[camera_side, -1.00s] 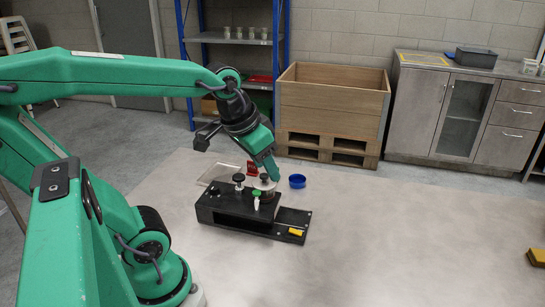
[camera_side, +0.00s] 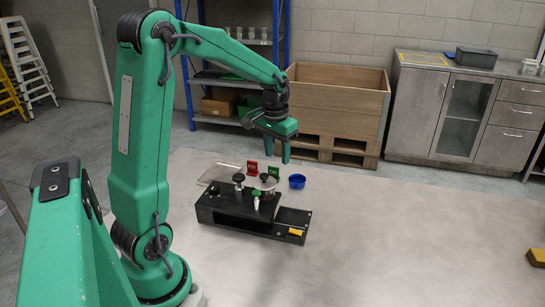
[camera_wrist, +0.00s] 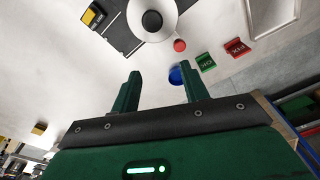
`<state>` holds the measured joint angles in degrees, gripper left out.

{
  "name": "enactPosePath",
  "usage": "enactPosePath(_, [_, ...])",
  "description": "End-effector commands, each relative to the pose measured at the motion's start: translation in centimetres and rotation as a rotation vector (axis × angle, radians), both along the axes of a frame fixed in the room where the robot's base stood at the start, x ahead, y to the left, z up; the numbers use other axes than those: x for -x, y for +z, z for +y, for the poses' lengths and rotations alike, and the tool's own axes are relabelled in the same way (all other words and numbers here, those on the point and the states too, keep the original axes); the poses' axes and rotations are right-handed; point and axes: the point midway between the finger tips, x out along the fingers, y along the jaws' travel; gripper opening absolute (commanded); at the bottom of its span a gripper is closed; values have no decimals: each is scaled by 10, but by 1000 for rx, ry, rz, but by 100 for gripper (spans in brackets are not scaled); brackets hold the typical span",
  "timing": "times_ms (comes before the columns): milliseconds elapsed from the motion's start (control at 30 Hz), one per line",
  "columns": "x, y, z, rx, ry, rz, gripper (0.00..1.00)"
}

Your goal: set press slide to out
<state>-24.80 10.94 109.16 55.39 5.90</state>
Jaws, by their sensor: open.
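The black press (camera_side: 225,210) stands on the pale work surface. Its flat slide (camera_side: 293,217) sticks out at the right end, with a yellow tab (camera_side: 296,232) near its front edge. A round metal disc with a black knob (camera_side: 264,179) sits over the press body; the disc (camera_wrist: 133,12) also shows in the wrist view. The yellow tab (camera_wrist: 93,16) appears there at top left. A second black knob (camera_side: 239,178) and a green knob (camera_side: 257,195) are on the press. My gripper (camera_side: 284,153) is open and empty, above and behind the press, fingers pointing down.
A blue dish (camera_side: 297,182) stands behind the press, between my fingertips and the signs in the wrist view. A red sign (camera_side: 252,167) and a green sign (camera_side: 274,171) stand close by. A clear tray (camera_side: 215,173) lies behind left. The surface at right is mostly bare.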

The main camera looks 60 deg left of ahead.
Motion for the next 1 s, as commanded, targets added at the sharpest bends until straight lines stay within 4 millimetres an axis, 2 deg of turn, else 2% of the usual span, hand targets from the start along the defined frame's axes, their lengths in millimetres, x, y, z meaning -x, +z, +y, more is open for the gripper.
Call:
enactPosePath(100, [-6, -19, 21, 16, 30, 34, 45])
enactPosePath(333, [-11, -40, 43, 33, 60, 67, 45])
enactPosePath(733, [-11, -47, 46, 36, 63, 72, 45])
enactPosePath(1000, [-10, -71, 45, 37, 63, 74, 45])
